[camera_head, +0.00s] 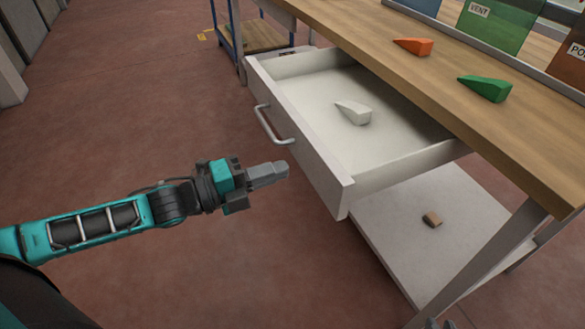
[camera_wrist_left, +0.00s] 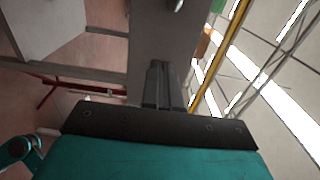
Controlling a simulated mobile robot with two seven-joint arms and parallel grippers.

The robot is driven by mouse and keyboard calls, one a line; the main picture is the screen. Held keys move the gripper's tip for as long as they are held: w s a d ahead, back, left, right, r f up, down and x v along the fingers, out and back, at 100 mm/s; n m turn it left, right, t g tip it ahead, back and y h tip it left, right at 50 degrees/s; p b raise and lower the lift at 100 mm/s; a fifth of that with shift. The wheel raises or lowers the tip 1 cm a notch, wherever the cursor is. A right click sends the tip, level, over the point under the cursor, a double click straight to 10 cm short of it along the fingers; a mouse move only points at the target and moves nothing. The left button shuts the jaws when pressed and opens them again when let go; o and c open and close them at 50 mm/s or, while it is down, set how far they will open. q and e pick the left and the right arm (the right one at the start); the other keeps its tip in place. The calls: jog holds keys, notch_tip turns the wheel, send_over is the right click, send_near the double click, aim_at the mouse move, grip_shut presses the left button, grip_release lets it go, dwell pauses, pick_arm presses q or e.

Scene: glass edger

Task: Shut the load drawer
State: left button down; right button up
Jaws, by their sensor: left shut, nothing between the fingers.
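The load drawer (camera_head: 299,130) is pulled out from under the wooden bench top in the head view. Its front carries a grey bar handle (camera_head: 268,127). A white wedge (camera_head: 353,112) lies inside the drawer. My left gripper (camera_head: 287,168) is shut and empty, in front of the drawer front and near the handle, with a small gap seen between them. In the left wrist view the shut fingers (camera_wrist_left: 164,84) point at a grey surface, probably the drawer front.
On the bench top (camera_head: 450,95) lie an orange wedge (camera_head: 413,46) and a green wedge (camera_head: 486,88). A blue-framed cart (camera_head: 250,37) stands behind. The floor left of the drawer is clear.

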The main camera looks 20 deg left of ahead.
aim_at(308, 161)
pick_arm(q)
jog(key=x, duration=0.3)
jog(key=shift+b, duration=0.3)
jog(key=shift+w+d, duration=0.3)
jog(key=shift+w, duration=0.05)
pick_arm(e)
jog(key=shift+w+a, duration=0.15)
jog(key=shift+a, duration=0.05)
